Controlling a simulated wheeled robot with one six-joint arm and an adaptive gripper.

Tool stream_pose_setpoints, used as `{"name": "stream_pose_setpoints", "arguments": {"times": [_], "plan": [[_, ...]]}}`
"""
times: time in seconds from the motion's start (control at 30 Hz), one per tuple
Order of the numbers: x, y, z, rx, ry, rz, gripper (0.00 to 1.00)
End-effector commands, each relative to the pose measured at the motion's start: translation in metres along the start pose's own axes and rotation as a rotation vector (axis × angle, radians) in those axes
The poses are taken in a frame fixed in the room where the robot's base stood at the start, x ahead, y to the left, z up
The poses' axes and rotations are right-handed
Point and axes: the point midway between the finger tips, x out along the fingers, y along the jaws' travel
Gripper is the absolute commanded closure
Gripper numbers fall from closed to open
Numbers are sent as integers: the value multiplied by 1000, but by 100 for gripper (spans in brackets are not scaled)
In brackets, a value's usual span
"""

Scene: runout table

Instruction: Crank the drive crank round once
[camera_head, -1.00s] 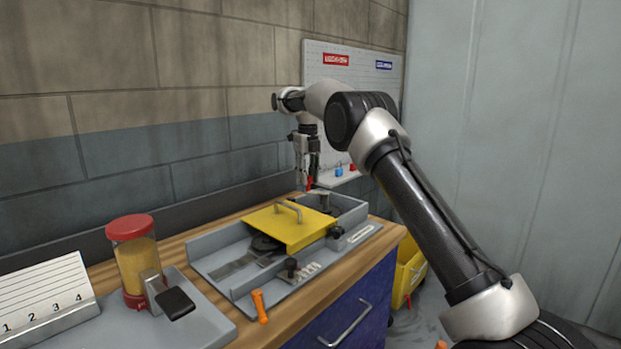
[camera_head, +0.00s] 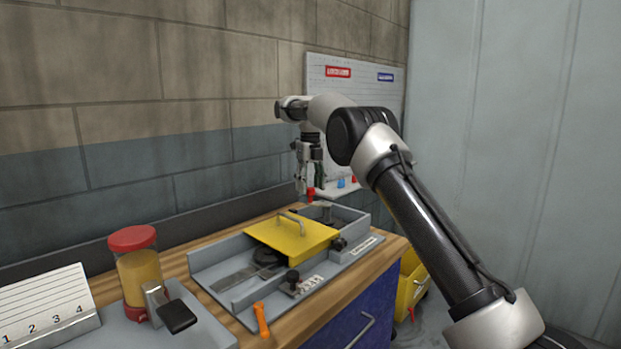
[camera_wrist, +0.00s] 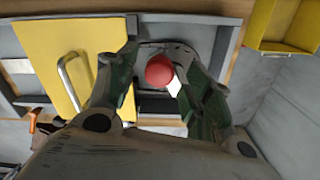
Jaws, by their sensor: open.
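The drive crank shows as a round red knob (camera_wrist: 160,71) with a short pale piece beside it, in the wrist view. The knob also shows in the head view (camera_head: 311,192), at the far right end of the grey machine tray (camera_head: 205,272). My gripper (camera_head: 309,190) points down over this end. In the wrist view its two dark green fingers (camera_wrist: 160,98) are spread, with the red knob between them and a gap on each side. I cannot tell how far the fingertips reach down past the knob. The crank's base is mostly hidden.
A yellow cover (camera_head: 280,240) with a metal handle (camera_head: 293,222) lies left of the crank. Dark knobs (camera_head: 338,243) sit along the tray's front. An orange-handled tool (camera_head: 261,319), a red-lidded jar (camera_head: 138,270) and a numbered card (camera_head: 45,300) stand further left. The wall is close behind.

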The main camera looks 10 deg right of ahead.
Motion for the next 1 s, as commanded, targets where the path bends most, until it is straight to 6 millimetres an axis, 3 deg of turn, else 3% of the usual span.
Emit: {"name": "stream_pose_setpoints", "arguments": {"times": [0.2, 0.3, 0.77, 0.87, 0.93, 1.0], "plan": [[-41, 0, 0, 0, -4, -1, 49], [-50, 0, 2, 0, -3, -1, 49], [-63, 0, 0, 0, 0, 0, 49], [-63, 4, 0, -5, -1, 0, 63], [-77, 12, 0, -17, -20, -3, 76], [-103, 24, -2, -32, -55, -7, 89]]}}
